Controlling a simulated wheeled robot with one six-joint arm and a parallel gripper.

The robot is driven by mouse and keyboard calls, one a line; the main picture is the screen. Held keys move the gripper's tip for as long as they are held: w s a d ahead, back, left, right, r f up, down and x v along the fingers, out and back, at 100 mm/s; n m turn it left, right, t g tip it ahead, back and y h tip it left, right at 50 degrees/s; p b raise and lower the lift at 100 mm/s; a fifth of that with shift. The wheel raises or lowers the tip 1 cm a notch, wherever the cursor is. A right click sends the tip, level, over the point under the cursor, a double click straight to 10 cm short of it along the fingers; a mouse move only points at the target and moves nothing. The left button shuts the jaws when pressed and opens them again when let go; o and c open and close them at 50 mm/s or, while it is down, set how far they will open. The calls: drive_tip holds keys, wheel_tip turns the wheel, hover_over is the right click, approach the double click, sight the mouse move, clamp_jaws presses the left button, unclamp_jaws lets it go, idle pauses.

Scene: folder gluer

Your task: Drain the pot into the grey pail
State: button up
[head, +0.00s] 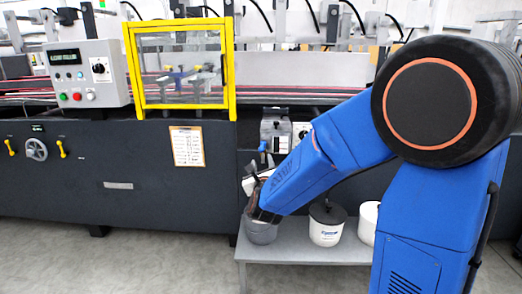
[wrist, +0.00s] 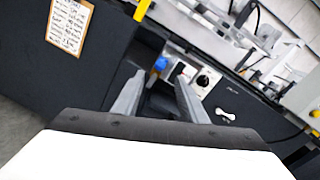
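A dark grey pot-like unit (head: 275,130) is fixed low on the machine's front, partly hidden by my arm. A small blue part (head: 263,146) shows at its lower left; a blue part also shows in the wrist view (wrist: 161,63), just beyond my fingertips. My gripper (head: 264,160) is below and close to that blue part. In the wrist view my gripper (wrist: 160,78) has its two grey fingers apart, with only dark background visible between them. The grey pail (head: 262,234) stands on a low grey bench, below my wrist, its upper part partly hidden.
A white pot with a black lid (head: 327,224) and another white container (head: 368,222) stand on the bench (head: 300,252), right of the pail. A control box with a dial (head: 300,131) is beside the pot unit. A yellow-framed guard (head: 180,70) is at upper left.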

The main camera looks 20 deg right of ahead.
sight(261, 150)
drive_tip(key=x, duration=1.2)
drive_tip(key=shift+w, duration=0.3)
clamp_jaws()
